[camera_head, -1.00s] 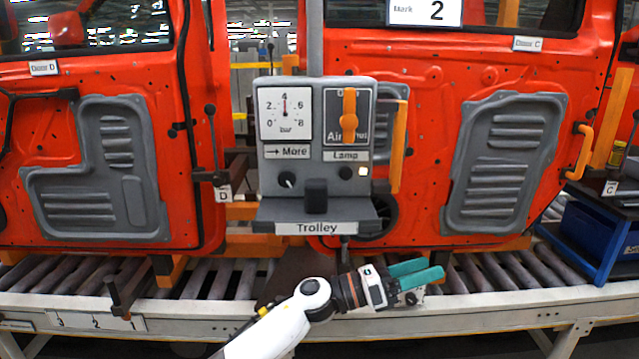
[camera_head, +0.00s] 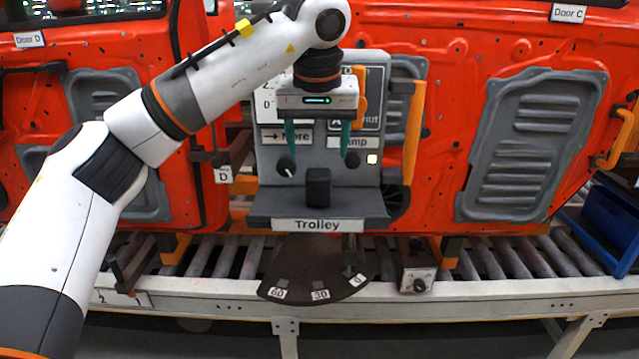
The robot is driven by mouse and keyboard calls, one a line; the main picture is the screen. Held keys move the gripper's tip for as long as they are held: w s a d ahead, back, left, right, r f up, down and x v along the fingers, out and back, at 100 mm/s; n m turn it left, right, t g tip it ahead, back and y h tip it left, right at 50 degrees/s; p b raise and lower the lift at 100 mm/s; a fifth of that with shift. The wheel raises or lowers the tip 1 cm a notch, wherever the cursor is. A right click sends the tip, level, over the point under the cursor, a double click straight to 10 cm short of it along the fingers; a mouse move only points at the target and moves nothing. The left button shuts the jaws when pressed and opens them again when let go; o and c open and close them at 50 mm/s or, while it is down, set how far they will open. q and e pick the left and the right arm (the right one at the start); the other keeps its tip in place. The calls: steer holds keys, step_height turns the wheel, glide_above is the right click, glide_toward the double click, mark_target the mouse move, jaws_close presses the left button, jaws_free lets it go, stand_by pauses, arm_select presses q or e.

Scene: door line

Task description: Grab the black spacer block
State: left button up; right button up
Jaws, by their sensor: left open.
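The black spacer block (camera_head: 318,188) stands upright on the grey ledge of the trolley panel (camera_head: 262,205), above the "Trolley" label. My left gripper (camera_head: 318,158) comes down from above, in front of the panel. Its two teal fingers are spread wide, pointing down, with nothing between them. The fingertips are above the block, one to each side of it, and do not visibly touch it. The arm and gripper hide the panel's gauge and part of its labels. My right gripper is not in view.
Two dark knobs and a lit lamp (camera_head: 372,159) sit on the panel close to the fingers. An orange handle (camera_head: 413,132) stands upright at the panel's right. Red doors (camera_head: 450,60) are behind. A roller conveyor (camera_head: 500,262) runs below, with a dark angle-marked plate (camera_head: 315,270).

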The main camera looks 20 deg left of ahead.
mark_target(318, 173)
arm_select(q)
steer(key=x, duration=0.3)
steer(key=shift+w+a+f+p, duration=0.1)
steer(key=shift+w+f+p, duration=0.15)
steer(key=shift+f+p, duration=0.4)
steer(key=shift+f, duration=0.2)
steer(key=p+x, duration=0.1)
steer(key=x, duration=0.2)
steer(key=shift+f, duration=0.4)
steer(key=shift+w+f, duration=0.1)
steer(key=shift+f, duration=0.3)
steer(key=shift+c, duration=0.4)
steer(key=shift+c, duration=1.4)
steer(key=c, duration=0.7)
